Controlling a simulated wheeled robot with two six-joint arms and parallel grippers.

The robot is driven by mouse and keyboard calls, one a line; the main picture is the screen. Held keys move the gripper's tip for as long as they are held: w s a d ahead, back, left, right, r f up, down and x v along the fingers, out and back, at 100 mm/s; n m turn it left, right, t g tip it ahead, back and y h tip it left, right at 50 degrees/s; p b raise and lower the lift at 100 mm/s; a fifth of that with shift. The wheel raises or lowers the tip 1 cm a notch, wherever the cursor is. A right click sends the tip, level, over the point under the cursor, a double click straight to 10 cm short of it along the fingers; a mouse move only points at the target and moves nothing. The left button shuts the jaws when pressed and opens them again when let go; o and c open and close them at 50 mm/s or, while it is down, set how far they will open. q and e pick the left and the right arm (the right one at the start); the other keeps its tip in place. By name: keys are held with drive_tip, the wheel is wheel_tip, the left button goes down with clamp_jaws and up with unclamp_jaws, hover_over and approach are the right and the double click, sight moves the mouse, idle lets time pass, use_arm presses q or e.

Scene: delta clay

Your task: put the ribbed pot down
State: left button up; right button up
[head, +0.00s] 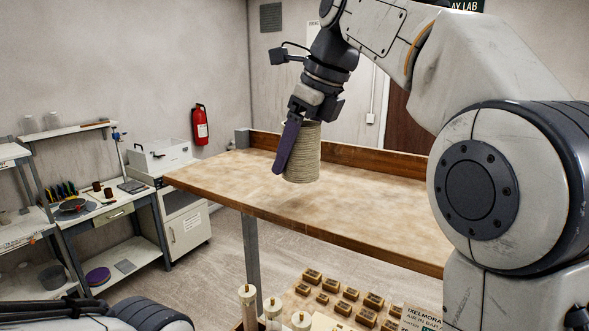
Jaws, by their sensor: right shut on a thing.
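The ribbed pot (304,153) is a beige cylinder with fine horizontal ridges. It is upright, or close to it, in front of the wooden table's top. My right gripper (290,148) comes down from above and is shut on the pot, with a purple finger along its left side. The other finger is hidden. The pot appears to be held above the table (230,185); I cannot tell the exact gap. My left gripper is not in view.
The table top around the pot is bare, with a raised wooden board (370,158) along its back edge. Small brown blocks (345,309) and pale candle-like cylinders (248,305) stand at the front below. A shelf bench (110,208) and white cabinet (186,225) stand left.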

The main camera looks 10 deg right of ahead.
sight(294, 173)
drive_tip(key=shift+f, duration=1.7)
drive_tip(key=shift+f, duration=0.1)
drive_tip(key=o, duration=1.4)
drive_tip(key=shift+c, duration=0.2)
drive_tip(key=v, duration=1.2)
